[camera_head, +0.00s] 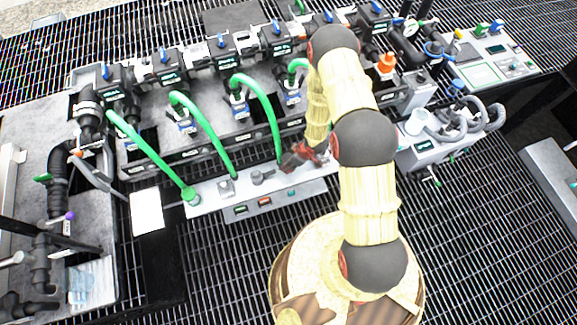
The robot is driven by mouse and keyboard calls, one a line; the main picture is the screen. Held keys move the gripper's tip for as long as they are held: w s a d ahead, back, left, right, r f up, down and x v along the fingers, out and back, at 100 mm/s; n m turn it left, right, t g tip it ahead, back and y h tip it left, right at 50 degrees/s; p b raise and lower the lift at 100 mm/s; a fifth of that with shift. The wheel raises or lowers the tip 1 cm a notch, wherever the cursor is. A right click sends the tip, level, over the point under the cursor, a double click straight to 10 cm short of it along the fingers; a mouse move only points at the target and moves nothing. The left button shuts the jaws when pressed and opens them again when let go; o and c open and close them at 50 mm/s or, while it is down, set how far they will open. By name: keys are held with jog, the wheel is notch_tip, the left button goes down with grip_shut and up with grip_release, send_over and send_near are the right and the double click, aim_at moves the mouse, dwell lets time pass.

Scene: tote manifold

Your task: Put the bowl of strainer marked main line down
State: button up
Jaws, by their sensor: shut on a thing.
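My gripper (303,156), dark red and black, is low over the back edge of the white panel strip, right of the green hoses' lower ends. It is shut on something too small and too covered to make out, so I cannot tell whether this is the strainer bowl. Black pipework (90,108) with grey collars stands at the left end of the manifold. No main line marking is readable, and I cannot pick out the strainer for certain.
Black valves with blue handles (165,58) line the back. Green hoses (195,125) arch down to the white panel strip (210,197). A white card (147,212) lies left of it. A grey hose unit (440,140) stands at right. Open grating (225,265) lies in front.

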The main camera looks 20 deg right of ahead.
jog(key=shift+a+f+b, duration=0.1)
jog(key=shift+f+b, duration=0.5)
jog(key=shift+f, duration=1.05)
jog(key=shift+f, duration=0.2)
jog(key=o, duration=1.2)
jog(key=shift+o, duration=0.2)
jog(key=shift+r, duration=0.1)
